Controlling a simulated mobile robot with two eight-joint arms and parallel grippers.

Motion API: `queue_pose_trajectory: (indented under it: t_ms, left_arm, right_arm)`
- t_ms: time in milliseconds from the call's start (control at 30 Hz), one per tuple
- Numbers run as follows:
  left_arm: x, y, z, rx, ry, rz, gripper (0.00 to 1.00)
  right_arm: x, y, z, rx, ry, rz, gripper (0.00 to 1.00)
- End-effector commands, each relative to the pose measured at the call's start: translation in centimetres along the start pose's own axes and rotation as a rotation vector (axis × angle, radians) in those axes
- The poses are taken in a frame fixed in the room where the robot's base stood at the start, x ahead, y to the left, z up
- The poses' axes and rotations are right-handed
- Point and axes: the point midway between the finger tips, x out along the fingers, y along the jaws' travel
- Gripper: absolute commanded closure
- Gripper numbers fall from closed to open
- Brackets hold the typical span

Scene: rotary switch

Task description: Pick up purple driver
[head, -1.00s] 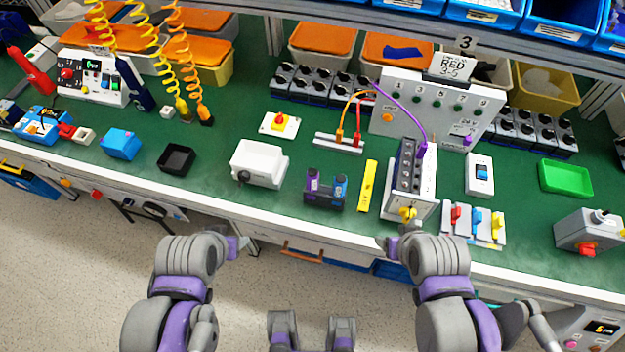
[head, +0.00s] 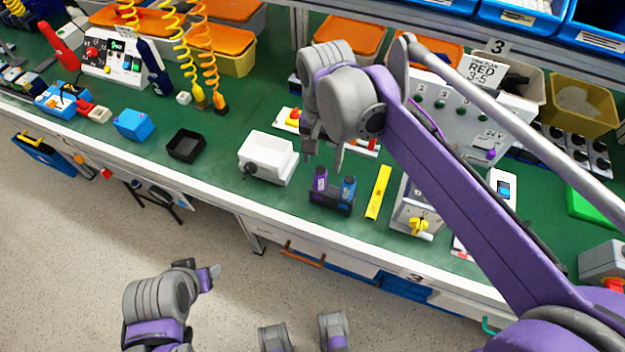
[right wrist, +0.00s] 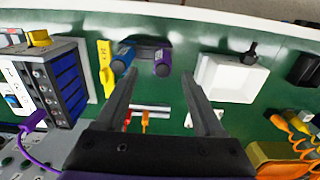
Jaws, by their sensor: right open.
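The purple driver (head: 320,180) stands upright on the left side of a dark holder (head: 330,203) on the green bench, beside a blue driver (head: 348,188). In the right wrist view the purple driver (right wrist: 162,64) shows between and just beyond my open finger ends, with the blue driver (right wrist: 124,60) beside the left finger. My right gripper (head: 325,152) is open and empty, pointing down above the bench, at the back side of the holder. My left gripper (head: 213,276) is low, off the bench front; its opening is unclear.
A white bin (head: 267,160) stands left of the holder and a yellow bar (head: 378,192) lies right of it. A grey panel box (head: 414,214) with a yellow knob is further right. My right arm covers much of the bench's right side.

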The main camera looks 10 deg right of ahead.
Motion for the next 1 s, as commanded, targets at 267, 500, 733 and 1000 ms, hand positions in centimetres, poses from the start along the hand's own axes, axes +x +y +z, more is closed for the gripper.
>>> queue_pose_trajectory:
  t_ms: [267,500,733,1000]
  left_arm:
    - [0.4,0.0,0.3,0.000,-0.002,0.000,0.44]
    - [0.7,0.0,0.5,0.000,-0.003,0.000,0.44]
    - [1.0,0.0,0.6,0.000,-0.004,0.000,0.44]
    - [1.0,0.0,0.6,0.000,-0.004,0.000,0.44]
  right_arm:
    - [3.8,0.0,-0.1,-0.001,0.001,-0.001,0.30]
    - [6.4,-0.4,-0.6,-0.001,0.002,-0.002,0.30]
    - [9.1,-0.5,-0.8,-0.002,0.002,-0.002,0.30]
    - [9.3,-0.5,-0.8,-0.002,0.002,-0.002,0.32]
